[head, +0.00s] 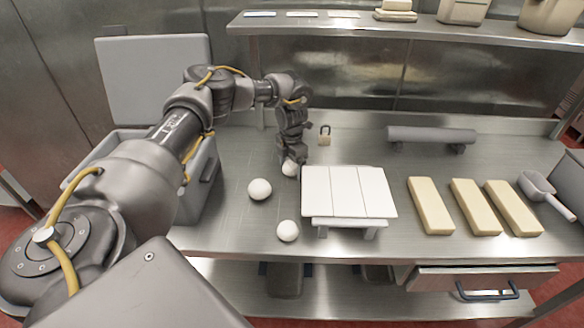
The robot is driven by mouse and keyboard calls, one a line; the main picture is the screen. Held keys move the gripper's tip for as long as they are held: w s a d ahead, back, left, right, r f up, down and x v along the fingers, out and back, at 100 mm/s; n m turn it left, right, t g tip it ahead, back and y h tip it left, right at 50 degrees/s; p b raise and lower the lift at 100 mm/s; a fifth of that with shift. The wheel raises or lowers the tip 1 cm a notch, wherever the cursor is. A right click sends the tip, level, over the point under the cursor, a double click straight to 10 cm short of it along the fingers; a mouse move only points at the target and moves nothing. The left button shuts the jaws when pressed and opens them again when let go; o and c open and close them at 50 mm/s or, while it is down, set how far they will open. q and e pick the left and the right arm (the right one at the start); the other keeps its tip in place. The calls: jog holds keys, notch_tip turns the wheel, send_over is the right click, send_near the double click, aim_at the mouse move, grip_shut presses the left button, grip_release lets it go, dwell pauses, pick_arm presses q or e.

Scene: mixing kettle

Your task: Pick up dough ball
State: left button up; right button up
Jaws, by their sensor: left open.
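Three white dough balls are on the steel table. One dough ball (260,190) lies left of the white board, and another dough ball (287,231) lies nearer the front edge. A third dough ball (290,168) is at the fingertips of my left gripper (290,160), which points down over it. The gripper partly hides this ball. My left gripper is open; whether its fingers touch the ball cannot be told. My right gripper is not in view.
A slatted white board on legs (348,191) stands right of the gripper. Several pale blocks (431,205), a scoop (543,190), a grey roller (431,135) and a padlock-like item (325,135) are on the table. A shelf (420,30) runs above. A grey bin stands at left.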

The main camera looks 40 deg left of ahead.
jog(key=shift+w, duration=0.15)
pick_arm(q)
jog(key=shift+c, duration=1.3)
jog(key=c, duration=0.8)
jog(key=shift+c, duration=0.3)
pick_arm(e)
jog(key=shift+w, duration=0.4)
pick_arm(q)
jog(key=shift+r, duration=0.1)
jog(key=shift+w+r+b, duration=0.15)
jog(key=shift+r+b, duration=0.8)
jog(key=shift+r, duration=0.2)
jog(key=s+d+r, duration=0.6)
jog(key=s+r, duration=0.4)
jog(key=s, duration=0.2)
jog(key=shift+s+r, duration=0.3)
jog(key=shift+s, duration=0.1)
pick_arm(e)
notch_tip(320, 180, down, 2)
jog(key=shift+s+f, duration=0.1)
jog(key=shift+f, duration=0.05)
